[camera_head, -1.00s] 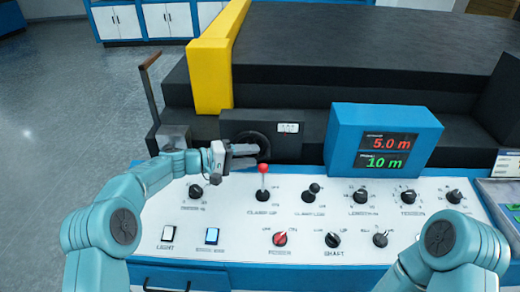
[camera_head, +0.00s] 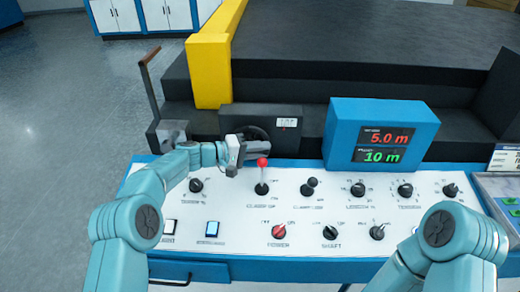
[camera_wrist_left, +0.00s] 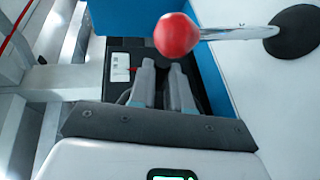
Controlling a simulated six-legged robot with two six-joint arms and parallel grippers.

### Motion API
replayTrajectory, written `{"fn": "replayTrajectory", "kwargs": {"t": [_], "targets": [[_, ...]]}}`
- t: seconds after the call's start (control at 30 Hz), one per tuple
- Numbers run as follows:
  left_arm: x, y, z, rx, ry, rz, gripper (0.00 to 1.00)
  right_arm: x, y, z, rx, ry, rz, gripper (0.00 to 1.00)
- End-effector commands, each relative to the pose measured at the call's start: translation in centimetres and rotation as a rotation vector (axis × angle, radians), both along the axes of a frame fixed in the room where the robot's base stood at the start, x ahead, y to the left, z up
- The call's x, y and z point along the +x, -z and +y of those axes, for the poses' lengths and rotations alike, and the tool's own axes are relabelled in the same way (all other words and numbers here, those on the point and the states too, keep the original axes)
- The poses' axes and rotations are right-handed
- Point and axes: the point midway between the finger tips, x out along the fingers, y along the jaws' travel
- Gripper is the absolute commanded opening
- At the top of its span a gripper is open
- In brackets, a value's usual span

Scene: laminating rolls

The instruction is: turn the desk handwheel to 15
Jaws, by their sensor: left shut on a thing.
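The dark handwheel (camera_head: 257,132) stands on the front of a black box behind the white desk panel, partly hidden by my gripper. A small white readout (camera_head: 287,122) sits to its upper right; its figures are too small to read. The readout also shows in the left wrist view (camera_wrist_left: 120,68). My left gripper (camera_head: 262,147) is at the wheel's lower front, its fingers shut on part of the handwheel. In the left wrist view the two grey fingers (camera_wrist_left: 163,72) point ahead, close together; the part between them is hard to make out. My right gripper is out of view.
A red-knobbed lever (camera_head: 262,163) stands close to the right of my left wrist; its knob looms near in the left wrist view (camera_wrist_left: 176,35). The blue display (camera_head: 382,138) reads 5.0 m and 10 m. Knobs and switches cover the white panel (camera_head: 225,205).

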Motion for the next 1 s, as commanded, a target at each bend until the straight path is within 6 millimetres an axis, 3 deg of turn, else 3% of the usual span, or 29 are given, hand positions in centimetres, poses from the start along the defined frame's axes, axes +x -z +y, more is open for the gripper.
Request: {"fn": "replayTrajectory", "kwargs": {"t": [0.37, 1.0], "targets": [[0.2, 0.3, 0.1, 0.179, -0.006, -0.005, 0.00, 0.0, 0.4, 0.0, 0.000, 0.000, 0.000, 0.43], [0.3, 1.2, 0.5, 0.571, -0.010, -0.007, 0.00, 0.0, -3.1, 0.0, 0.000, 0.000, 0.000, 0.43]]}}
